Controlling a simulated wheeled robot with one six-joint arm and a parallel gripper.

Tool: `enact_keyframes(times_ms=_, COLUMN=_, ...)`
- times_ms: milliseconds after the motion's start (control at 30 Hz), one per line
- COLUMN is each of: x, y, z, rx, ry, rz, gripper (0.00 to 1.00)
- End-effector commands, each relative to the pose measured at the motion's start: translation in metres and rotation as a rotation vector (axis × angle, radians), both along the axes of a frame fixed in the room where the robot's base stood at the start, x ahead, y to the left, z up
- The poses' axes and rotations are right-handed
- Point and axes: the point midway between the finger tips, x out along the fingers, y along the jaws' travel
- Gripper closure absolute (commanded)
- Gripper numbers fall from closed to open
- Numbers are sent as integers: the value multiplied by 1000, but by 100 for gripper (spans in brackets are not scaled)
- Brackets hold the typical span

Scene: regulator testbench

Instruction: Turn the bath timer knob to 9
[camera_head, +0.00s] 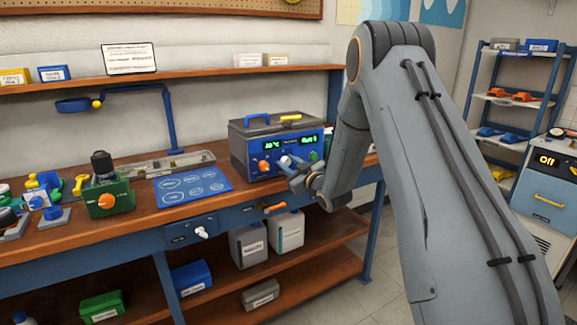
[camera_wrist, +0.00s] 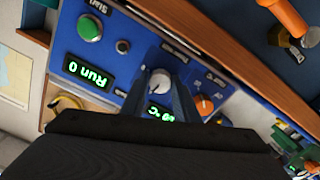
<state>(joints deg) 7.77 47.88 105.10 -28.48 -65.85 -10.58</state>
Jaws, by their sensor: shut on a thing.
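The bath (camera_head: 262,125) is a grey box with a blue front panel, standing on the bench. Its panel has two green displays, an orange knob (camera_head: 264,165), a pale grey-white knob (camera_wrist: 160,80) and a green button (camera_wrist: 90,27). In the wrist view, the panel is upside down, and the right-hand display (camera_wrist: 88,70) reads "Run 0". My gripper (camera_wrist: 164,88) is shut on the pale knob, with a finger on either side. In the head view, my gripper (camera_head: 292,165) is against the panel front. The knob's scale and pointer are too small to read.
A blue mat (camera_head: 192,186) with ring outlines lies left of the bath. A green device with an orange knob (camera_head: 107,200) stands farther left. An orange handle (camera_head: 275,208) shows at the bench's front edge. A blue rack (camera_head: 515,95) stands at the right.

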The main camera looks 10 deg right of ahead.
Motion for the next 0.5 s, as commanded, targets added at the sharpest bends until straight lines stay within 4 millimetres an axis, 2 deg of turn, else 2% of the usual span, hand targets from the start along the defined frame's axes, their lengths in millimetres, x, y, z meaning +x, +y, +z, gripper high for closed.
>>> enact_keyframes(times_ms=500, x=0, y=-1, z=-1, rx=465, ry=153, rz=-2, gripper=95)
